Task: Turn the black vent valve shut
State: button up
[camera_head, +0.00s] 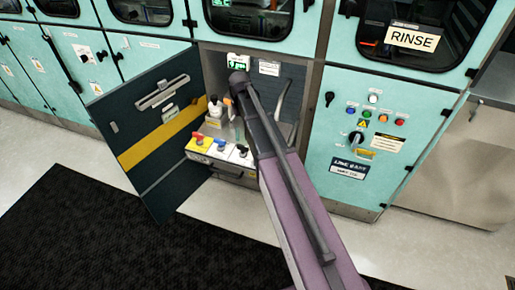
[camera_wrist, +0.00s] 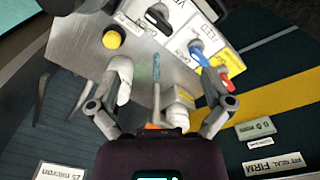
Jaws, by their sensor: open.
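The black vent valve (camera_head: 242,151) is the rightmost of three handles on the front panel low inside the open cabinet. In the wrist view the black valve (camera_wrist: 158,18) shows at the top edge, on a white plate whose lettering is partly cut off. A blue handle (camera_wrist: 196,48) and a red handle (camera_wrist: 230,71) sit beside it. My gripper (camera_wrist: 164,88) is open, its fingers spread below the panel in that picture, apart from the black valve. Nothing is clamped between the fingers. In the head view my arm hides most of the gripper.
The dark cabinet door (camera_head: 150,135) with a yellow stripe stands open to the left. A white bottle (camera_head: 214,107) stands inside behind the valves. A control panel (camera_head: 370,125) is right of the opening.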

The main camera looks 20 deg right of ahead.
jog(key=s+r+p, duration=0.3)
jog(key=s, duration=0.8)
jog(key=s+r+m+p, duration=0.1)
jog(key=s+r+p, duration=0.1)
jog(key=s, duration=0.8)
jog(key=shift+s+r+m+p, duration=0.3)
jog(key=shift+s+r+p, duration=0.1)
jog(key=shift+r, duration=0.15)
dwell(0.7)
